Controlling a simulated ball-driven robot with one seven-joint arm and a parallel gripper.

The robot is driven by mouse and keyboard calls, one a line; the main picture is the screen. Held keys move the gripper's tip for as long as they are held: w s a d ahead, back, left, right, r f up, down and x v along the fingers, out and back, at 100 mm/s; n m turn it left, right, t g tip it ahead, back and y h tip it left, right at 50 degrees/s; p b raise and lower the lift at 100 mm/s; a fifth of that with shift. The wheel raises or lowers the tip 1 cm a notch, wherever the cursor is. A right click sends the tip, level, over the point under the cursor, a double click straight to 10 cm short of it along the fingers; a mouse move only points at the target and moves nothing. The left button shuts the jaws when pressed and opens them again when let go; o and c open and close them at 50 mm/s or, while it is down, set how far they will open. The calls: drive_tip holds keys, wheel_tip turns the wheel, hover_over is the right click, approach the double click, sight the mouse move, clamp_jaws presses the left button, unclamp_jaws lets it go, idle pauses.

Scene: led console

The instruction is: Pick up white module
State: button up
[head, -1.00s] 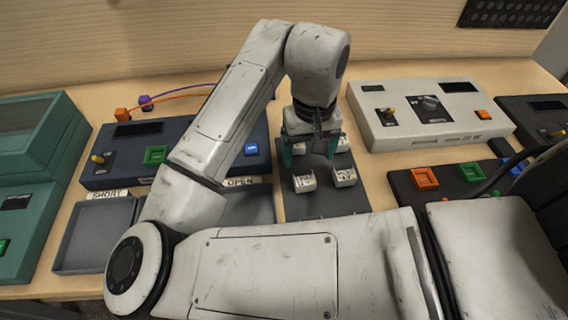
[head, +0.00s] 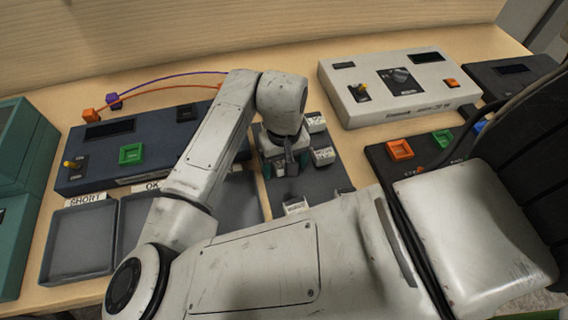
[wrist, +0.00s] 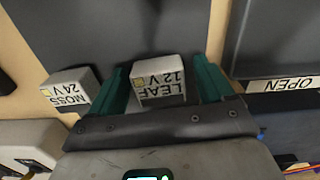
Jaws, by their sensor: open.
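White block modules stand on a dark grey mat (head: 314,182). One labelled LEAF 12 V (wrist: 162,82) lies between the two green fingers of my gripper (wrist: 163,76) in the wrist view. The fingers are apart, and I cannot tell whether either touches it. A module labelled MOSS 24 V (wrist: 69,90) sits just left of the left finger. In the head view, my gripper (head: 284,168) is low over the mat, partly hiding the module there. Other white modules show at the far right (head: 316,122), right (head: 322,156) and near side (head: 295,205), the last partly hidden by my arm.
A blue console (head: 130,150) and grey trays labelled SHORT (head: 80,240) and OK (head: 135,215) lie left. The wrist view shows an OPEN label (wrist: 285,85). A white console (head: 395,90) stands back right, and a dark panel with coloured sockets (head: 400,150) lies right.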

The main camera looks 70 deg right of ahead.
drive_tip(key=shift+c, duration=0.5)
drive_tip(key=c, duration=1)
drive_tip(key=shift+o, duration=0.2)
